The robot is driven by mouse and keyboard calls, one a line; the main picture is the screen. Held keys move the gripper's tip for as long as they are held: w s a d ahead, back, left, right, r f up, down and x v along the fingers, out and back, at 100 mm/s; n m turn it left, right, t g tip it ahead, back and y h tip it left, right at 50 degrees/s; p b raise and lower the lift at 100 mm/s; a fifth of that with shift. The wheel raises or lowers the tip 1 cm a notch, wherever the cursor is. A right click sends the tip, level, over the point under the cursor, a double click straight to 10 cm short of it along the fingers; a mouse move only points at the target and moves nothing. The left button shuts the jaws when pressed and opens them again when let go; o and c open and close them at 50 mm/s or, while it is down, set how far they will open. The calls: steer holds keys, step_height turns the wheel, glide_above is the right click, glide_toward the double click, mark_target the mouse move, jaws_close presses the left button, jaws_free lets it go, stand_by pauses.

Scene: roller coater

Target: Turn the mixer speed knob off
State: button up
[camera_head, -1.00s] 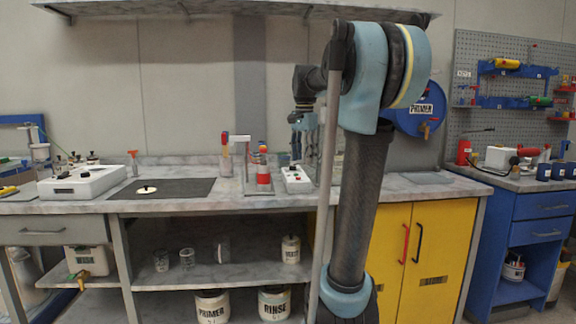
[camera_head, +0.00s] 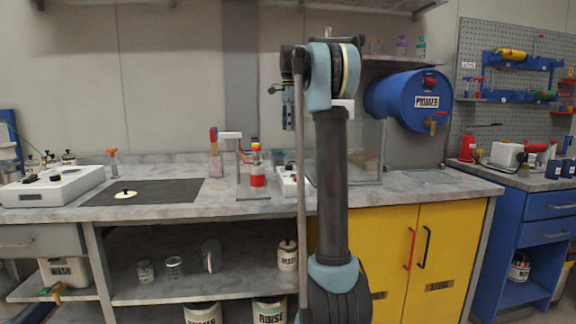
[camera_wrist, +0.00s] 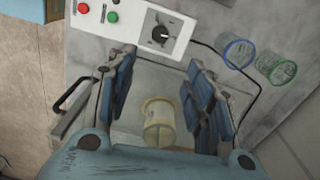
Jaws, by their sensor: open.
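A white control box (camera_wrist: 140,20) shows at the top of the wrist view, with red and green buttons. On its panel is a black dial knob (camera_wrist: 160,35) with a white pointer line and a scale around it; I cannot read its setting. My gripper (camera_wrist: 161,64) is open and empty, its blue fingers spread below the box, and touches nothing that I can see. In the head view my gripper (camera_head: 288,122) hangs pointing down above the bench. A white box (camera_head: 289,181) on the bench is partly hidden by my arm there.
A pale cylindrical vessel (camera_wrist: 158,125) stands inside a clear enclosure beneath the fingers. Two glasses (camera_wrist: 240,54) and a black cable lie right of the box. A stand with a red-banded container (camera_head: 257,177) is left of my arm. A blue drum (camera_head: 398,100) hangs at right.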

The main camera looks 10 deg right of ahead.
mark_target(289, 167)
steer(key=f, duration=1.6)
steer(key=shift+s+a+f, duration=0.1)
steer(key=shift+s+a, duration=0.2)
steer(key=shift+a, duration=0.05)
steer(key=shift+c, duration=0.4)
steer(key=shift+d, duration=0.1)
steer(key=c, duration=1)
